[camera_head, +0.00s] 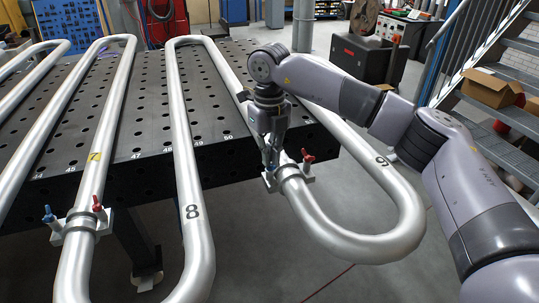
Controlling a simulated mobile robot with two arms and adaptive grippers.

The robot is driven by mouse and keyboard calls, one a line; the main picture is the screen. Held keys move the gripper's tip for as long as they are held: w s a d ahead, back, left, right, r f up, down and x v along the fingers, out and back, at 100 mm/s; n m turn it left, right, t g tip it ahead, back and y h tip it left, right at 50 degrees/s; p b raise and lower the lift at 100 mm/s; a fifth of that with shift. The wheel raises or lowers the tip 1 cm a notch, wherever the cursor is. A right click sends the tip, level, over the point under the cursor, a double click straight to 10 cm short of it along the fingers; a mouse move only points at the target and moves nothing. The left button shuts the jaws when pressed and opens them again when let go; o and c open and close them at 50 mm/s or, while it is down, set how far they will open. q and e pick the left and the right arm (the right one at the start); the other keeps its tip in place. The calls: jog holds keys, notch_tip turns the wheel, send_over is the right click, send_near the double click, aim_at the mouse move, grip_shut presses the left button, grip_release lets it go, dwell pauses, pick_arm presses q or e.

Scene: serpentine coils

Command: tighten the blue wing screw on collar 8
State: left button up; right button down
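A collar (289,174) sits around the pipe right of the printed 8, at the table's front edge. I see no number on the collar itself. A red wing screw (307,157) stands on its right side. My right gripper (270,164) points down at the collar's left side, where a bit of blue (268,174) shows at the fingertips. The fingers cover most of the blue wing screw, and I cannot tell whether they are shut on it. My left gripper is not in view.
A second collar (79,224), with a blue (48,215) and a red wing screw (97,204), sits on the pipe marked 7. Bent pipes (186,150) run across the perforated black table (135,115). Stairs with a cardboard box (490,89) stand at the right.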

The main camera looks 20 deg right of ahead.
jog(key=shift+w+r+m, duration=0.15)
jog(key=shift+r+m, duration=0.1)
jog(key=shift+m, duration=0.35)
jog(key=c, duration=1.8)
grip_release()
jog(key=shift+f, duration=0.15)
notch_tip(320, 180, up, 12)
jog(key=shift+s+f, duration=0.15)
jog(key=shift+s, duration=0.05)
